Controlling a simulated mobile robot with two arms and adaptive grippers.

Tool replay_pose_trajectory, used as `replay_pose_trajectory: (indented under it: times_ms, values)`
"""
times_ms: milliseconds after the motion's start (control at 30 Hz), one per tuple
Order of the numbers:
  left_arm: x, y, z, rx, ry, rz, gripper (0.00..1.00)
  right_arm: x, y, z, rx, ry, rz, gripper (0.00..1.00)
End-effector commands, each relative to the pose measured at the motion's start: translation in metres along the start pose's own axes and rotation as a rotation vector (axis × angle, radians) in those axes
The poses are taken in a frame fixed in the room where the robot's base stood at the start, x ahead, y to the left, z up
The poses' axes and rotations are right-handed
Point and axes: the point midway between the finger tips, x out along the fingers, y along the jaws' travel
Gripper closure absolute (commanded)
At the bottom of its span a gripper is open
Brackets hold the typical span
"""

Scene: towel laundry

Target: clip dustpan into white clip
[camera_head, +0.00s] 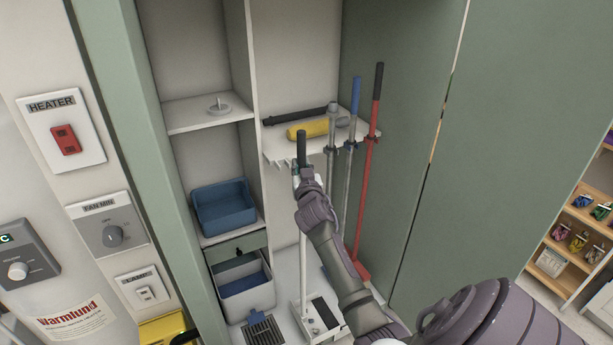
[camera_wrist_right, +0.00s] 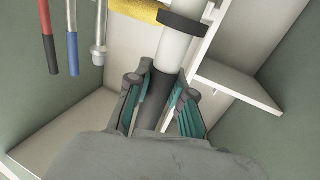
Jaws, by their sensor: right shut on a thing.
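The dustpan has a long white pole (camera_head: 303,262) with a dark handle (camera_head: 301,146) at its top, and a pan (camera_head: 320,319) low on the cupboard floor. It stands nearly upright in front of the shelf. My right gripper (camera_head: 305,182) is shut on the dark handle. In the right wrist view the teal-padded fingers (camera_wrist_right: 161,98) lie on both sides of the dark handle (camera_wrist_right: 156,92). A dark band (camera_wrist_right: 183,23) crosses the white shaft there. I cannot clearly tell the white clip from the pale shelf edge behind the gripper. My left gripper is not in view.
Grey, blue (camera_head: 354,105) and red (camera_head: 371,150) poles stand at the shelf (camera_head: 282,149), right of the handle. A yellow roll-like item (camera_head: 310,129) lies on it. A blue bin (camera_head: 224,206) sits in the left compartment. The green cupboard wall (camera_head: 405,130) bounds the right.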

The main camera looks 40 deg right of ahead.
Motion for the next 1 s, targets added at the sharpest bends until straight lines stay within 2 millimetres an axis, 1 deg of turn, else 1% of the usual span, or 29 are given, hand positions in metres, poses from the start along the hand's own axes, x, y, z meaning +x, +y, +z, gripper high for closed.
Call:
replay_pose_trajectory:
  times_ms: [33,367,600,800,1000]
  values:
    - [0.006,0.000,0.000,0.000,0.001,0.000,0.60,0.007,-0.002,0.000,-0.001,0.006,-0.001,1.00]
    - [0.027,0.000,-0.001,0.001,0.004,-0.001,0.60,0.043,-0.014,0.001,0.000,0.006,0.000,1.00]
    - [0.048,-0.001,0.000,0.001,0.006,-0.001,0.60,0.068,-0.022,0.003,0.001,0.006,0.000,1.00]
    - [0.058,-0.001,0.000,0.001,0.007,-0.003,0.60,0.080,-0.026,0.002,0.001,0.005,0.000,1.00]
    - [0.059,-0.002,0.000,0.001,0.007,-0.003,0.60,0.083,-0.027,0.001,-0.001,0.005,-0.001,1.00]
